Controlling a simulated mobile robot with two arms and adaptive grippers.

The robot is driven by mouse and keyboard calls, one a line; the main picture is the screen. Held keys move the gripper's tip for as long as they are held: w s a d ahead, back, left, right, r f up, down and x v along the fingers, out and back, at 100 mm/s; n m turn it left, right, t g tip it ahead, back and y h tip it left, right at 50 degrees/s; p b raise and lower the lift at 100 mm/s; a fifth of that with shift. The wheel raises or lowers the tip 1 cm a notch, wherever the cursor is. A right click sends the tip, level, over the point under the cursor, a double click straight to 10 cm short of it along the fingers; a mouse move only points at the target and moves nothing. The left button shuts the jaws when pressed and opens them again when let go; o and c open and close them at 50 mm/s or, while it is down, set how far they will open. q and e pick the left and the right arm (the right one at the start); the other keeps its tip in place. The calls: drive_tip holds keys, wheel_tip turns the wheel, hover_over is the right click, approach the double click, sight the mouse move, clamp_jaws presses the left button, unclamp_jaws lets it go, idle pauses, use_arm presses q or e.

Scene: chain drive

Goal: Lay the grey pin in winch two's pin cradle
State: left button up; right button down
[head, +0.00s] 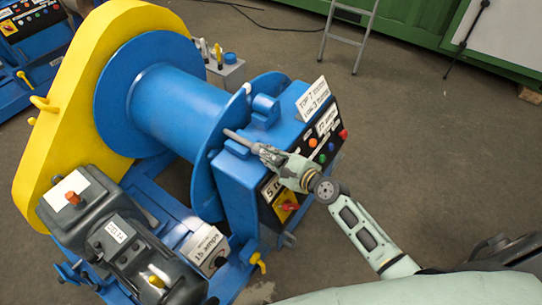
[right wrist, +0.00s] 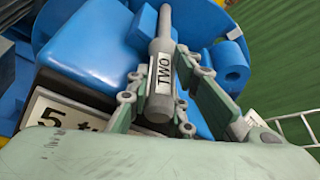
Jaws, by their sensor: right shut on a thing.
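My right gripper (head: 268,154) is shut on the grey pin (head: 240,139) above the blue cabinet of the winch. The right wrist view also shows the pin (right wrist: 163,65) between the fingers of my right gripper (right wrist: 166,100). It has a thin end pointing away from the gripper and a thick end with a white label reading "TWO". Raised blue blocks (head: 265,108) stand on the cabinet top beyond the pin; one rounded block (right wrist: 231,66) shows right of it in the wrist view. I cannot tell surely which part is the pin cradle. My left gripper is not in view.
The blue winch drum (head: 178,105) and yellow chain guard (head: 62,110) stand left of the cabinet. A white sign (head: 313,98) and a button panel (head: 326,137) are close right of the gripper.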

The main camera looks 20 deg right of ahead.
drive_tip(key=shift+f, duration=0.15)
drive_tip(key=c, duration=1.5)
unclamp_jaws()
drive_tip(key=shift+c, duration=0.2)
drive_tip(key=shift+o, duration=0.3)
drive_tip(key=shift+s+f, duration=0.1)
drive_tip(key=shift+f, duration=0.1)
drive_tip(key=v, duration=1.2)
drive_tip(key=shift+r, duration=0.2)
